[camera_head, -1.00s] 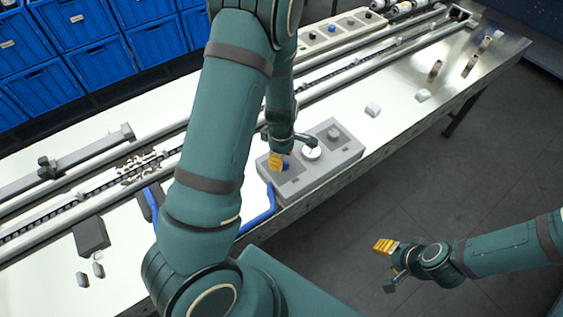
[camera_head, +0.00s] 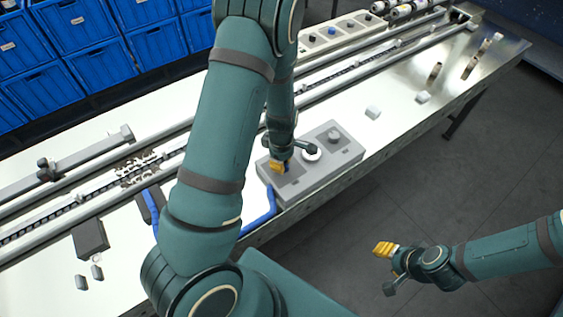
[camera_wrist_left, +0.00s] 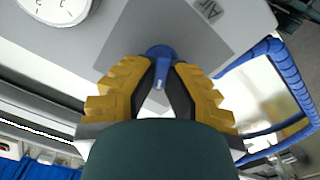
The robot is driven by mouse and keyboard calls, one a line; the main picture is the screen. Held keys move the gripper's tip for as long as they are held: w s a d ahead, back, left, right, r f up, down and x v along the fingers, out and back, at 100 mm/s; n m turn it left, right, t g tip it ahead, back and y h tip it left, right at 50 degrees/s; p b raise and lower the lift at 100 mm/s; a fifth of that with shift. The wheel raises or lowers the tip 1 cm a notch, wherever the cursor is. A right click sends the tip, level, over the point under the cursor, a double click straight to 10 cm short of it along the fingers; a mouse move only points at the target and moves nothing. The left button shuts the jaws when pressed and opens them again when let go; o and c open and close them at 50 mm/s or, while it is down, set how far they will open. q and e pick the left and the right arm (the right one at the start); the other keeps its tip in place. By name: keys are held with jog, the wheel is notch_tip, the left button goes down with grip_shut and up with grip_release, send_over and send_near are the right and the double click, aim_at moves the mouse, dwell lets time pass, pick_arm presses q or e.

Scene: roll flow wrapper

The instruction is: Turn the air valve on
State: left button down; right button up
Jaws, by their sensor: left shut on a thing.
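The air valve shows as a blue knob (camera_wrist_left: 160,62) on the grey panel, beside a label reading AIR, in the left wrist view. In the head view the grey valve box (camera_head: 345,163) sits at the table's front edge, and the knob is mostly hidden by my gripper. My left gripper (camera_head: 279,167) points down at the box. Its yellow ribbed fingers (camera_wrist_left: 160,85) are shut on the blue knob, one on each side. My right gripper (camera_head: 384,268) is out over the floor, away from the table; its finger gap is not clear.
A round white gauge (camera_head: 311,153) sits on the box beside the valve, with a grey knob (camera_head: 334,135) further right. A blue hose (camera_head: 262,215) runs from the box's left side. Long rails cross the table behind. Blue bins (camera_head: 95,60) stand at the back left.

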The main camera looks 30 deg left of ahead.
pick_arm(q)
jog(key=shift+m, duration=0.3)
jog(key=m, duration=0.5)
jog(key=shift+w+m, duration=0.1)
jog(key=shift+m, duration=0.2)
jog(key=m, duration=0.5)
jog(key=shift+w+d+f+m+b, duration=0.1)
jog(key=shift+w+d+m+b, duration=0.05)
jog(key=shift+m+b, duration=0.2)
jog(key=c, duration=1)
grip_release()
